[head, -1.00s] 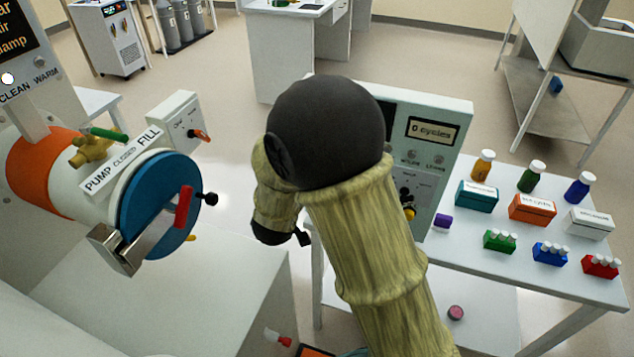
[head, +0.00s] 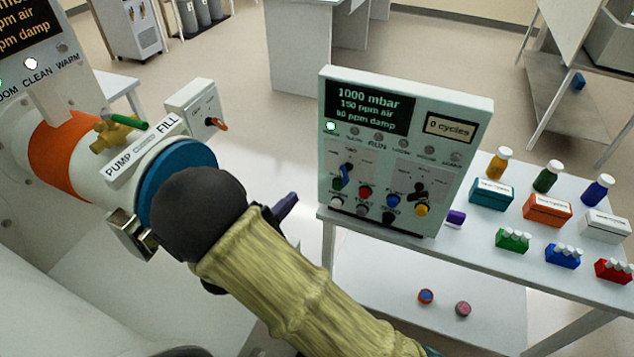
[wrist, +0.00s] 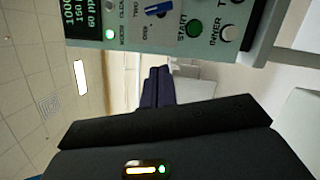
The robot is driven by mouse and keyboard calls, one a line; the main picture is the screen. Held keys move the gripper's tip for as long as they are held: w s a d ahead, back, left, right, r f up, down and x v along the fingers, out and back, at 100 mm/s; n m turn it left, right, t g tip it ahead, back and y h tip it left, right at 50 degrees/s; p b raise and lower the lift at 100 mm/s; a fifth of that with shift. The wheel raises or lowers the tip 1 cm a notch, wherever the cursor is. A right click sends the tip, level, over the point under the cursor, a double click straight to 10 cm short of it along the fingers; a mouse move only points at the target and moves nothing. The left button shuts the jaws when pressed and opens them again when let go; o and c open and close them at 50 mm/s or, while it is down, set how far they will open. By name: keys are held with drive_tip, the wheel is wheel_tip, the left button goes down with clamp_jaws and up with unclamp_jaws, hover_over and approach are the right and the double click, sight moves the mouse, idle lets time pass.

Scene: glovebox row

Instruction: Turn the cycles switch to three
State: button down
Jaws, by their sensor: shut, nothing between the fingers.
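The control panel (head: 405,150) stands upright on a white table, its screen reading "0 cycles". Its left rotary switch has a blue lever (head: 346,172), and its right one has a black lever (head: 419,191). Switch labels are too small to read in the head view. In the wrist view the blue lever (wrist: 157,9) sits near the word "TWO", beside a green START button (wrist: 194,29). My gripper (head: 292,199) is left of the panel, apart from it, with its fingers shut and empty. Its dark fingers also show in the wrist view (wrist: 157,85), below the panel's edge.
A blue-ended chamber (head: 178,165) is on the left, partly behind my arm. A small FILL box (head: 195,108) stands behind it. Bottles and coloured boxes, such as an orange box (head: 547,210), fill the table right of the panel. Open space lies between gripper and panel.

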sight(344, 175)
drive_tip(key=w+d+p, duration=0.1)
drive_tip(key=w+d, duration=0.1)
drive_tip(key=w+d+r+p, duration=0.1)
drive_tip(key=w+d, duration=0.1)
drive_tip(key=d, duration=0.1)
drive_tip(key=w+d+r+p, duration=0.1)
drive_tip(key=w+d, duration=0.2)
drive_tip(key=shift+w, duration=0.1)
drive_tip(key=shift+d, duration=0.5)
